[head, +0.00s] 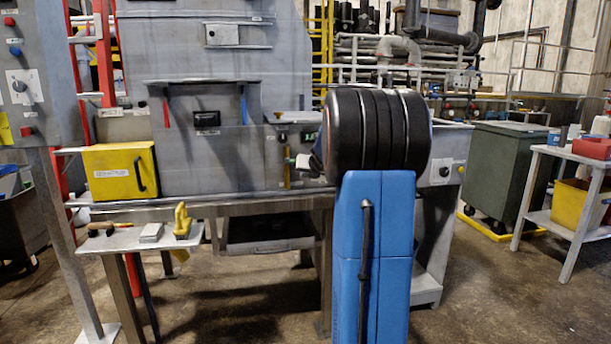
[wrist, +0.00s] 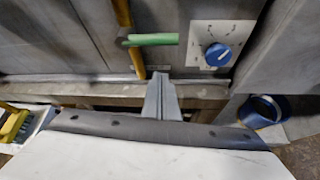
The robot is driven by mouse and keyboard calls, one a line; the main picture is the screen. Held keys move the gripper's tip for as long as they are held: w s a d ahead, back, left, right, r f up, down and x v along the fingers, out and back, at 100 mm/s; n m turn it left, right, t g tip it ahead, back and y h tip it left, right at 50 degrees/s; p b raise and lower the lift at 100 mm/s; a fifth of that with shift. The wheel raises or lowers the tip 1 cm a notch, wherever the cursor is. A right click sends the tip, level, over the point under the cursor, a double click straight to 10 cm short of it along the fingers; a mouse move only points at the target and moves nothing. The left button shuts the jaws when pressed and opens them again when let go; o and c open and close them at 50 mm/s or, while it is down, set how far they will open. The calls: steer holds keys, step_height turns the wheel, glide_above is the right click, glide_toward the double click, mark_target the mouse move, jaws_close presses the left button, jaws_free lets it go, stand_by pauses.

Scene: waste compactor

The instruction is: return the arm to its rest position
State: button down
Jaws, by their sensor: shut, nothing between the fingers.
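My arm (head: 372,240) stands in the right-middle of the head view, a blue link topped by a thick black joint. In the wrist view my gripper (wrist: 162,98) shows as narrow grey fingers, closed together and empty. They point toward the grey machine front (head: 215,150), over its lower ledge. A green handle (wrist: 152,39) and a yellow upright bar (wrist: 137,62) lie just beyond the fingertips, apart from them in the picture. A blue knob (wrist: 218,54) on a white plate is to their right.
A yellow box (head: 120,172) sits on the machine's left ledge. A small shelf (head: 128,238) before it holds a brush and a yellow tool. A green bin (head: 505,170) and a white cart (head: 560,225) stand at right. The floor at front left of my arm looks clear.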

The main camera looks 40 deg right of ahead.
steer(key=v, duration=0.6)
steer(key=shift+a+r, duration=0.25)
steer(key=shift+a, duration=0.2)
steer(key=shift+a, duration=0.1)
steer(key=s+a+f+n+g+y, duration=0.1)
steer(key=s+a+n+y, duration=0.15)
steer(key=a+n, duration=0.6)
steer(key=s+a+f+n+y, duration=0.15)
steer(key=s+a+n, duration=0.3)
steer(key=a, duration=0.75)
steer(key=s+a+f+n+g+y, duration=0.1)
steer(key=s+a+f+n, duration=0.15)
steer(key=a+n, duration=0.6)
steer(key=s+a+f+n+g, duration=0.1)
steer(key=s+a+f+n, duration=0.3)
steer(key=s+n, duration=0.3)
steer(key=s+a+f+n+g, duration=0.1)
steer(key=s+a+f+n, duration=0.3)
steer(key=s+n, duration=0.3)
steer(key=s+a+f+n+g, duration=0.2)
steer(key=s+a+f+n, duration=0.2)
steer(key=s, duration=0.9)
steer(key=a+n, duration=0.2)
steer(key=n, duration=0.2)
steer(key=shift+a+f, duration=0.3)
steer(key=shift+f, duration=0.1)
steer(key=c, duration=2.5)
jaws_free()
